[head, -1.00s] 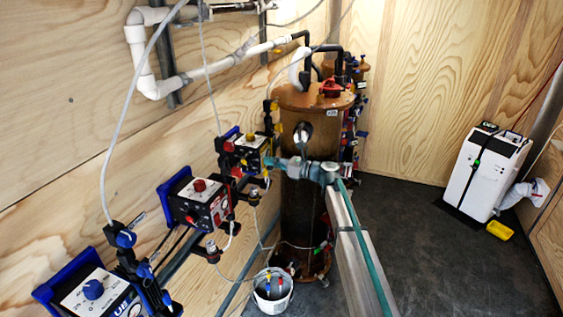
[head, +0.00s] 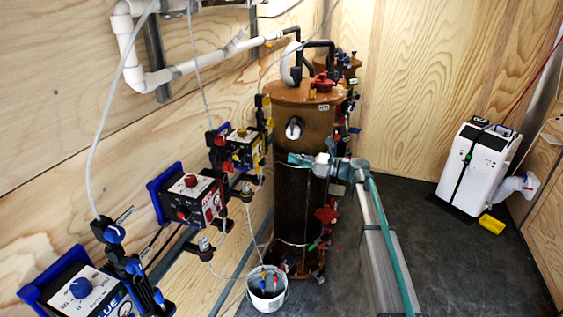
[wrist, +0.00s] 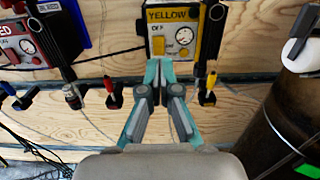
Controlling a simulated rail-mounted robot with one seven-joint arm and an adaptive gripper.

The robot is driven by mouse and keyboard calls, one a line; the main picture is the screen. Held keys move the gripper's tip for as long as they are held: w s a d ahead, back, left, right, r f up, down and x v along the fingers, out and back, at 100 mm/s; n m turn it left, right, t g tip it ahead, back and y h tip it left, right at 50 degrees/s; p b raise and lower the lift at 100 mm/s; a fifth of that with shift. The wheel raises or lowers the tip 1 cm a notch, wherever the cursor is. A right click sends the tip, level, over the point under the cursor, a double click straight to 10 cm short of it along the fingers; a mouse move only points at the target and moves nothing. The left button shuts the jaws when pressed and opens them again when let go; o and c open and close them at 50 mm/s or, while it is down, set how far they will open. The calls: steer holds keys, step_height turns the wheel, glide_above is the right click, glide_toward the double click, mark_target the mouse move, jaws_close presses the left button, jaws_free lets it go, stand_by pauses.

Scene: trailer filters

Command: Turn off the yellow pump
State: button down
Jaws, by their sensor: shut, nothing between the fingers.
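The yellow pump (head: 243,146) is mounted by the left wall, left of the brown column in the head view. In the wrist view, its yellow front panel (wrist: 156,15) reads YELLOW, with an OFF label. A yellow switch (wrist: 158,47) sits below that label, and a round gauge (wrist: 186,36) is to its right. I cannot tell the switch's position. My gripper (wrist: 159,66) is shut and empty, its teal fingertips just below the switch in the wrist view. In the head view, my gripper (head: 292,158) is right of the pump, with a visible gap.
The red pump (head: 190,197) and blue pump (head: 85,290) stand nearer along the same wall. The brown column (head: 300,110) stands close beside my arm. A white bucket (head: 267,289) with small colored items is on the floor.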

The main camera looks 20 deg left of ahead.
steer(key=shift+d+r, duration=0.15)
steer(key=shift+d, duration=0.75)
